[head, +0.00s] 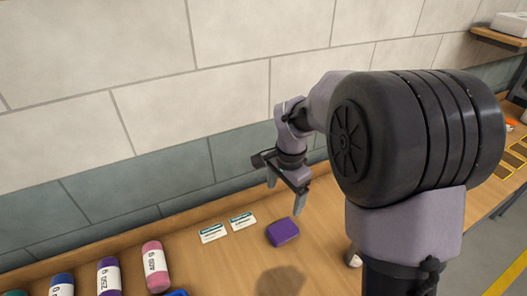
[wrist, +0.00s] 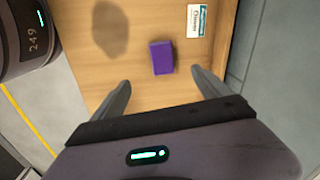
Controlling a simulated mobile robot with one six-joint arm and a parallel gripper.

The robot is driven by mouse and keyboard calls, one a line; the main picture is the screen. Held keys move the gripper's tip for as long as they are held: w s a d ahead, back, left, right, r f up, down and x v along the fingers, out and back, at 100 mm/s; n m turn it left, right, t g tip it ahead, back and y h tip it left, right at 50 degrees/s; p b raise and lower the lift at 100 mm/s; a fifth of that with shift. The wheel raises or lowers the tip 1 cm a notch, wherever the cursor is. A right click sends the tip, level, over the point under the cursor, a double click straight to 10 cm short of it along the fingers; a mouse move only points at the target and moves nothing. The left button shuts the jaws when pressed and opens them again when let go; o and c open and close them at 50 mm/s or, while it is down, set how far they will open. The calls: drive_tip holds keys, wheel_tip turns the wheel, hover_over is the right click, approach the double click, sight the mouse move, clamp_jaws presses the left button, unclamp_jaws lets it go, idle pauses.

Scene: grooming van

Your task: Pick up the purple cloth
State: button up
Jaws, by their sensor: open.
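The purple cloth (head: 282,232) is a small folded block lying flat on the wooden counter (head: 225,262). It also shows in the wrist view (wrist: 161,57), beyond the fingertips and roughly between their lines. My gripper (head: 285,196) is open and empty, above the counter and apart from the cloth. In the wrist view its two fingers (wrist: 160,78) are spread wide on either side. Nothing covers the cloth in either view.
Two white-and-teal cards (head: 213,233) (head: 242,221) lie left of the cloth. Several labelled bottles, including a pink one (head: 155,266), stand or lie at the lower left. A tiled wall (head: 170,140) runs behind the counter. Bare wood surrounds the cloth.

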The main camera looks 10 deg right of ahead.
wheel_tip(320, 180, down, 3)
drive_tip(key=w+m, duration=0.1)
drive_tip(key=w, duration=0.1)
drive_tip(key=b, duration=0.3)
hover_over(281, 230)
drive_tip(key=shift+g, duration=0.4)
wheel_tip(281, 230, down, 12)
drive_tip(key=shift+f, duration=0.1)
wheel_tip(281, 230, down, 6)
drive_tip(key=shift+r+b, duration=0.15)
drive_tip(key=shift+b, duration=0.55)
drive_tip(key=shift+r, duration=0.15)
drive_tip(key=shift+c, duration=0.2)
drive_tip(key=c, duration=1.4)
